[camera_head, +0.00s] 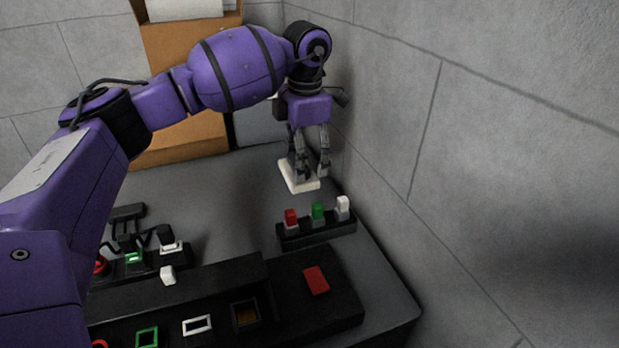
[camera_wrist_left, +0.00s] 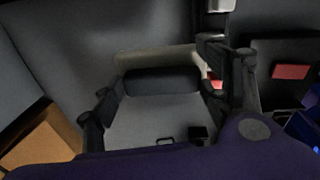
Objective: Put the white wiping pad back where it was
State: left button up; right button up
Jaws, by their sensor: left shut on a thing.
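The white wiping pad (camera_head: 299,182) is a flat pale slab at the far right of the grey table, near the wall. My left gripper (camera_head: 309,172) points down over it, with its fingers closed on the pad's upper part. The pad is level and at or just above the table top; I cannot tell if it touches. In the left wrist view a pale strip of the pad (camera_wrist_left: 150,58) shows between the fingers, behind a dark block. My right gripper is not in view.
A black rack (camera_head: 316,231) with red, green and white blocks stands in front of the pad. A black slotted panel (camera_head: 344,309) carries a red block (camera_head: 316,280). The grey wall (camera_head: 480,130) is close on the right. Table left of the pad is clear.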

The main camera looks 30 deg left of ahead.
pick_arm(q)
jog(key=shift+w+d+r, duration=0.1)
jog(key=shift+w+d, duration=0.65)
notch_tip(320, 180, down, 3)
jog(key=shift+a+r, duration=0.1)
jog(key=shift+r, duration=0.1)
jog(key=shift+s+a+f, duration=0.1)
jog(key=shift+a+f, duration=0.05)
jog(key=shift+f, duration=0.35)
jog(key=shift+d+f+p, duration=0.2)
jog(key=shift+f+p, duration=0.3)
jog(key=shift+f, duration=1.3)
jog(key=shift+f, duration=0.3)
jog(key=o, duration=0.8)
jog(key=shift+r, duration=0.1)
